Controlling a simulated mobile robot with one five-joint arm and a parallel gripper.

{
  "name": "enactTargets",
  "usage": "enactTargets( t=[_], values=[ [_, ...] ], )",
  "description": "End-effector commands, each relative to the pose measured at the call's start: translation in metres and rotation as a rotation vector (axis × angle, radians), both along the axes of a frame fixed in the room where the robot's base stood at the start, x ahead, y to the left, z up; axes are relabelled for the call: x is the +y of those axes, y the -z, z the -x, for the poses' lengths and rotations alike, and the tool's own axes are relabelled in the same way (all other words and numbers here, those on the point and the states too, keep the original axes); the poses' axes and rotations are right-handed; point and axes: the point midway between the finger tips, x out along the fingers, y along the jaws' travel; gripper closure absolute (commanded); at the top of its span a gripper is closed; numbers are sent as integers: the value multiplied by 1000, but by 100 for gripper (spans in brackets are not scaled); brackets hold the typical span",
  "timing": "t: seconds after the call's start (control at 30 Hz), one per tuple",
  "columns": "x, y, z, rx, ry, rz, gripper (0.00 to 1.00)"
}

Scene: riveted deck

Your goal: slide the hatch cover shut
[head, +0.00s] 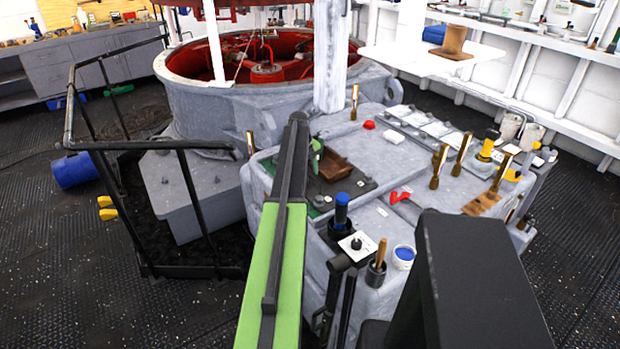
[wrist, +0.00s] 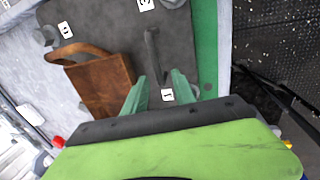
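The hatch cover appears to be the dark grey plate (wrist: 115,38) with a raised dark bar handle (wrist: 152,52). In the head view a dark plate (head: 352,187) with green edging lies on top of the grey housing. My gripper (wrist: 160,88) has two green fingers, spread apart with nothing held between them. They point at the near end of the handle; I cannot tell if they touch it. In the head view a green finger of my gripper (head: 315,150) shows above the plate, partly behind my arm. White number tags lie on and around the plate.
A red knob (head: 369,125) and brass handles (head: 440,165) stand nearby. A black railing (head: 185,145) stands left of the housing.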

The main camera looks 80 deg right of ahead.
Motion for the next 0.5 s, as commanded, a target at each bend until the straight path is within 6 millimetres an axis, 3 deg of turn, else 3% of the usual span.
enactTargets(
  t=[0.13, 0.37, 0.5],
  values=[
    [0, -1, 0, 0, 0, 0, 69],
    [0, -1, -1, 0, 0, 0, 99],
    [0, -1, -1, 0, -1, 0, 100]
  ],
)
